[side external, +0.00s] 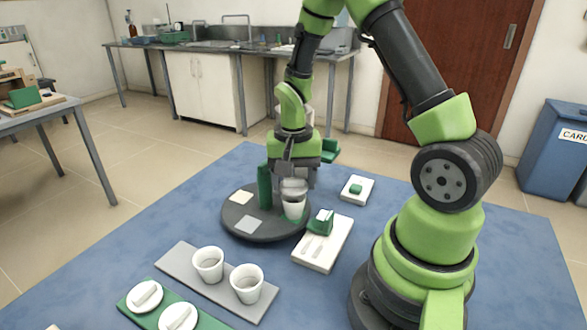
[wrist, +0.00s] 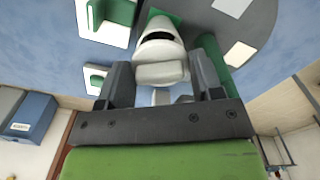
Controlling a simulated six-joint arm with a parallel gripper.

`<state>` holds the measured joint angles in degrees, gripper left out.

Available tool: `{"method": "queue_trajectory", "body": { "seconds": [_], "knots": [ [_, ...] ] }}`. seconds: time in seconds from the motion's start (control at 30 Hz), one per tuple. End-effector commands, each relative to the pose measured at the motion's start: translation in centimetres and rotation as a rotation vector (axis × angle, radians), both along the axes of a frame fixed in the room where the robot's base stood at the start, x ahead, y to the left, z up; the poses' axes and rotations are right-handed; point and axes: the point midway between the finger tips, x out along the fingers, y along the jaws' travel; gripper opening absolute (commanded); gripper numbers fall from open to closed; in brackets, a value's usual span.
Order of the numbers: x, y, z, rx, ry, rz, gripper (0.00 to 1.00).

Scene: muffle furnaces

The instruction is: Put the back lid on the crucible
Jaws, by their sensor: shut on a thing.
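The crucible (side external: 294,208) is a white cup standing upright on a dark round turntable (side external: 237,225). In the wrist view the crucible (wrist: 160,21) lies just beyond the fingertips, with a dark crescent of its opening showing. My gripper (side external: 291,178) points down directly above it. In the wrist view my gripper (wrist: 163,75) is shut on a pale lid (wrist: 161,72), held by its raised grip between the fingers. The lid (side external: 293,185) is over the crucible mouth; the dark crescent shows a gap at one side. Whether any edge touches the rim I cannot tell.
A green post (side external: 265,186) rises beside the crucible. Two white cups stand on a grey strip (side external: 174,259); two white lids (side external: 147,295) (side external: 178,317) lie on a green board (side external: 158,308). White plates with green blocks (side external: 321,222) (side external: 356,189) are at right.

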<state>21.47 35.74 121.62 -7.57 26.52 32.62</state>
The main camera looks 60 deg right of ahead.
Motion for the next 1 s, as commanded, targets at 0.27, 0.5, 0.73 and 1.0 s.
{"method": "queue_trajectory", "body": {
  "seconds": [0.27,0.5,0.73,1.0],
  "knots": [
    [0.0,0.0,-0.2,0.000,0.000,0.000,0.38],
    [0.0,0.0,-0.2,0.000,0.000,0.000,0.38],
    [0.0,0.0,-0.7,0.000,0.000,0.001,0.38],
    [0.0,0.0,-1.5,0.001,0.001,0.001,0.38]
  ]
}}
